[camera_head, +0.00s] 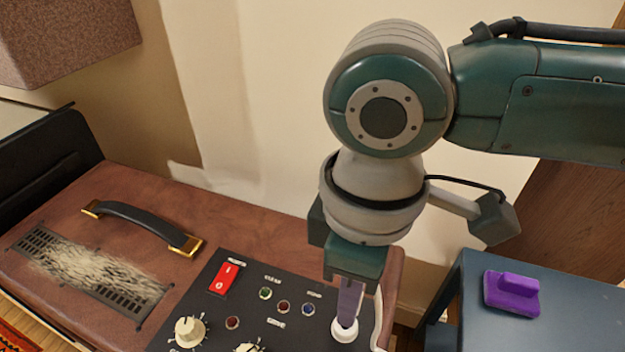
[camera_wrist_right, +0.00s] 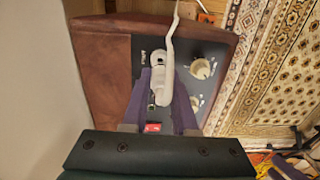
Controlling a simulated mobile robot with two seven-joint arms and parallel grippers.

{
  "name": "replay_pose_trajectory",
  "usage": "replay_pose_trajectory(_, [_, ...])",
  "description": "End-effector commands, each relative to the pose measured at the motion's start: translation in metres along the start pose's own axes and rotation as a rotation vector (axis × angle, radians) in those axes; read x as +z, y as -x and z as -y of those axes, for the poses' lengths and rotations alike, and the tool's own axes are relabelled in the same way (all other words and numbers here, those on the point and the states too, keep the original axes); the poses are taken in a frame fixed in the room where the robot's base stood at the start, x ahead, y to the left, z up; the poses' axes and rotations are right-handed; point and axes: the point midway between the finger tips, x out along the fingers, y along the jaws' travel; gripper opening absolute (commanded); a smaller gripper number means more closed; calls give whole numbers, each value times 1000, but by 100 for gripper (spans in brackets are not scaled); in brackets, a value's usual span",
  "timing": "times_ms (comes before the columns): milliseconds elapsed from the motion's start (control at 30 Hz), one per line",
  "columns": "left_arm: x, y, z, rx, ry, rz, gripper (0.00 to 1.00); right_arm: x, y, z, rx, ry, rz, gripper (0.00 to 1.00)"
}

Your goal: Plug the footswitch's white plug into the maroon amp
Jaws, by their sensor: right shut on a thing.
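The maroon amp (camera_head: 230,215) has a black control panel (camera_head: 205,285) with a red rocker switch (camera_head: 226,278), several small coloured round fittings and cream knobs. My right gripper (camera_head: 347,318) points down at the panel's right part. Its purple fingers are shut on the white plug (camera_head: 344,331), also seen in the right wrist view (camera_wrist_right: 161,88). The white cable (camera_wrist_right: 172,35) runs from it over the amp's edge. The plug's lower end is at or just above the panel; I cannot tell whether it sits in a socket. The footswitch and my left gripper are not in view.
A black carry handle (camera_head: 145,222) and a dusty vent grille (camera_head: 90,272) are on the amp's top. A dark table (camera_head: 580,315) with a purple object (camera_head: 512,292) stands at right. A brown speaker box (camera_head: 65,35) is upper left. A patterned rug (camera_wrist_right: 275,70) lies beyond the amp.

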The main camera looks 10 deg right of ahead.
Motion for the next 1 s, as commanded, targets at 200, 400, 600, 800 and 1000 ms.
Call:
replay_pose_trajectory(200, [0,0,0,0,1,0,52,0,-1,0,0,0,0,0])
replay_pose_trajectory(400, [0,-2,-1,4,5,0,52,0,-4,0,0,-1,0,0])
replay_pose_trajectory(600, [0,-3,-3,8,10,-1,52,0,-7,0,0,-1,0,0])
replay_pose_trajectory(800, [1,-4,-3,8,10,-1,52,0,-10,0,0,0,0,0])
replay_pose_trajectory(1000, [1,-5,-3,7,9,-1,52,0,-13,0,0,0,0,0])
